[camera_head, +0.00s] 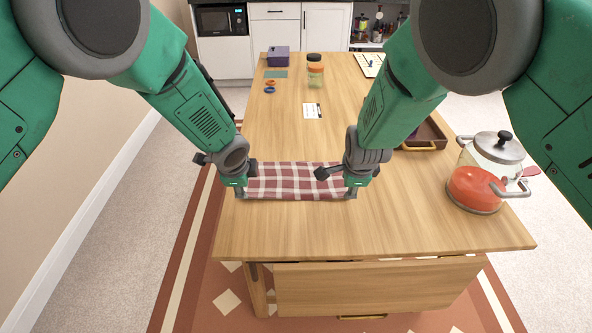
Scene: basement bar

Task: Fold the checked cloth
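The red and white checked cloth (295,181) lies on the wooden table between my two grippers, as a wide, short strip. My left gripper (239,193) is at the cloth's left end, and its fingers reach down to the near left corner. My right gripper (352,192) is at the cloth's right end, near the near right corner. Both grippers point down, close to the table. The fingertips are small and partly hidden, so I cannot tell whether they are shut on the fabric. My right wrist hides part of the cloth's right end.
A glass pot with red contents (476,188) stands at the table's right edge. A brown tray (428,134) is behind my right arm. Jars (315,72), a white card (312,111) and a purple box (278,56) are farther back. The table (370,232) is clear in front of the cloth.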

